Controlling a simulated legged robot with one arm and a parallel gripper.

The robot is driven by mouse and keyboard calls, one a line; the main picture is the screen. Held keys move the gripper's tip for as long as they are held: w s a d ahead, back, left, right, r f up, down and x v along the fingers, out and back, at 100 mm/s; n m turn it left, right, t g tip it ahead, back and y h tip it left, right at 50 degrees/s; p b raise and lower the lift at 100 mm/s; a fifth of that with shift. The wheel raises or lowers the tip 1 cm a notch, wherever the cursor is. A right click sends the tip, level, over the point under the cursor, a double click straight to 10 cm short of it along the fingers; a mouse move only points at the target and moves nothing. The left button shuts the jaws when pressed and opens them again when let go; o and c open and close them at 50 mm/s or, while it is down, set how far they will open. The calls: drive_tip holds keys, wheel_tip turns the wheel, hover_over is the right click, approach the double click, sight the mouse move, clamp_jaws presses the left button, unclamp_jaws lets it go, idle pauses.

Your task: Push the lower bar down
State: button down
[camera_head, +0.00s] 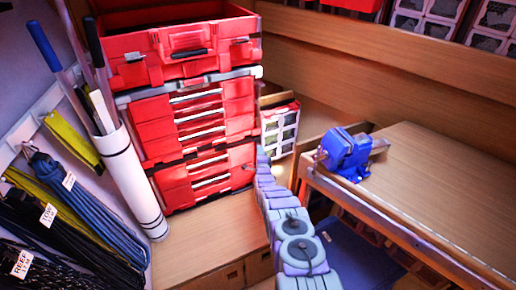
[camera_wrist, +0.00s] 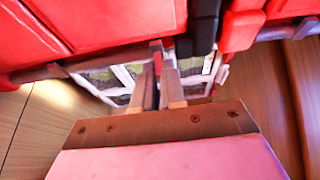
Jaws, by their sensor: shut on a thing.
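A red tool-box stack (camera_head: 200,110) stands at the back left, with pale bars across its drawer fronts; the lowest pale bar (camera_head: 210,182) is on the bottom box. I cannot tell for sure which bar is the lower one. My arm reaches toward the right side of the stack, and its end is hard to make out in the head view. In the wrist view my gripper (camera_wrist: 159,82) has its two fingers close together, with the tips at a grey bar (camera_wrist: 75,68) under the red box (camera_wrist: 90,30). The fingers hide where they touch it.
A red and white organizer (camera_head: 280,130) stands right of the stack. A blue vise (camera_head: 345,152) sits on the wooden bench (camera_head: 450,180) at the right. A white tube (camera_head: 135,180) leans at the left, beside hanging coiled lines (camera_head: 75,200). Wooden floor before the stack is clear.

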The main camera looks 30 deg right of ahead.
drive_tip(key=shift+f, duration=0.1)
drive_tip(key=c, duration=1.4)
unclamp_jaws()
drive_tip(key=shift+f, duration=0.2)
drive_tip(key=shift+o, duration=1)
drive_tip(key=shift+r, duration=0.1)
drive_tip(key=p+v, duration=0.3)
drive_tip(key=v, duration=1.4)
drive_tip(key=shift+s+p, duration=0.15)
drive_tip(key=shift+p, duration=0.25)
